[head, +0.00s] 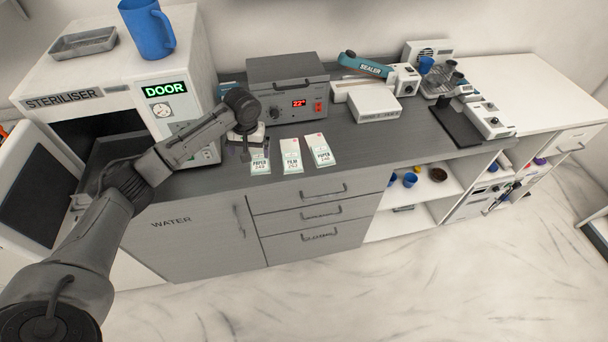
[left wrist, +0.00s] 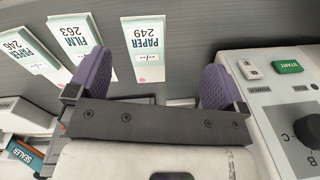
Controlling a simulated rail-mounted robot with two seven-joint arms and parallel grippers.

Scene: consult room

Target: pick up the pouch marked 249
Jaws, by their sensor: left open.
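The pouch marked PAPER 249 (head: 260,160) lies flat on the grey counter, leftmost of three pouches in the head view. It also shows in the left wrist view (left wrist: 145,50), upside down, its printed face up. My left gripper (head: 245,150) is just left of this pouch in the head view and hides part of its far end. In the left wrist view the two purple fingers of my left gripper (left wrist: 155,75) stand wide apart with nothing between their tips; the pouch lies beyond the gap. My right gripper is in neither view.
The FILM 263 pouch (head: 291,157) and PAPER 246 pouch (head: 320,150) lie close to the right. The steriliser (head: 185,75) with its door open stands left, a grey device with a red display (head: 290,85) behind. The counter's front edge is near.

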